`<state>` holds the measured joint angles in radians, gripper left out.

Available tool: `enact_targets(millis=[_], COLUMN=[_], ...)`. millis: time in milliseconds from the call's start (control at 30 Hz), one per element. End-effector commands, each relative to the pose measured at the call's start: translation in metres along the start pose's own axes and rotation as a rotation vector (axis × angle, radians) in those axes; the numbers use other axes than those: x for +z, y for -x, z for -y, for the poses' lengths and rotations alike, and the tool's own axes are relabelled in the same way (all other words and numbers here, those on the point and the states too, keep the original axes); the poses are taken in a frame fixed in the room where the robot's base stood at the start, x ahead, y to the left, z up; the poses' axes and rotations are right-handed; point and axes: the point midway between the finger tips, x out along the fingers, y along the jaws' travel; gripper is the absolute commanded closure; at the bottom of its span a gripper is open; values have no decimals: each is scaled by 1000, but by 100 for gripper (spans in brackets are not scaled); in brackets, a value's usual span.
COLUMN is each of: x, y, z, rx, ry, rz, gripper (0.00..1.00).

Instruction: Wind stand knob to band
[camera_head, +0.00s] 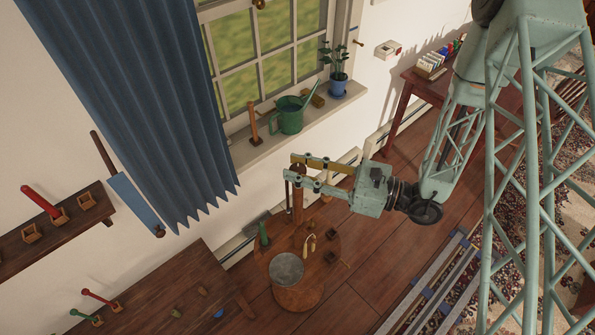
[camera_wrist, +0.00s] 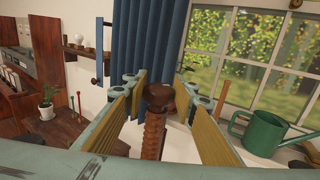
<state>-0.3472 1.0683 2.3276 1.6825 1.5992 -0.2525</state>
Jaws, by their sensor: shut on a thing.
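A brown wooden stand post (camera_head: 298,207) rises from a round wooden table near the wall. In the wrist view its ridged, screw-like shaft (camera_wrist: 152,137) stands upright, topped by a dark round knob (camera_wrist: 159,95). My gripper (camera_head: 291,171) reaches in from the right at the top of the post. In the wrist view my gripper (camera_wrist: 161,84) has its yellow-padded fingers on either side of the knob, shut on it. The fingers hide the knob in the head view. I cannot make out a band on the post.
The round table (camera_head: 325,275) also bears a grey disc (camera_head: 287,269), a green-handled item (camera_head: 264,234) and small pieces. A watering can (camera_head: 290,115) and a potted plant (camera_head: 338,84) stand on the windowsill behind. A blue curtain (camera_head: 150,90) hangs left; a wooden bench (camera_head: 175,285) is front left.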

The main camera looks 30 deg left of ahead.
Motion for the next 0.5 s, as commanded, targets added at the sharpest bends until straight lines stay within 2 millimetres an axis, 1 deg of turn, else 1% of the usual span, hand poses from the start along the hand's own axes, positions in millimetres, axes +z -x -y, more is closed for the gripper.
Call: enact_targets(millis=[33, 500], x=[-2, 1], y=[0, 0], z=[-2, -1], rx=[-24, -204], ry=[-3, -2], rz=[-1, 0], gripper=[85, 85])
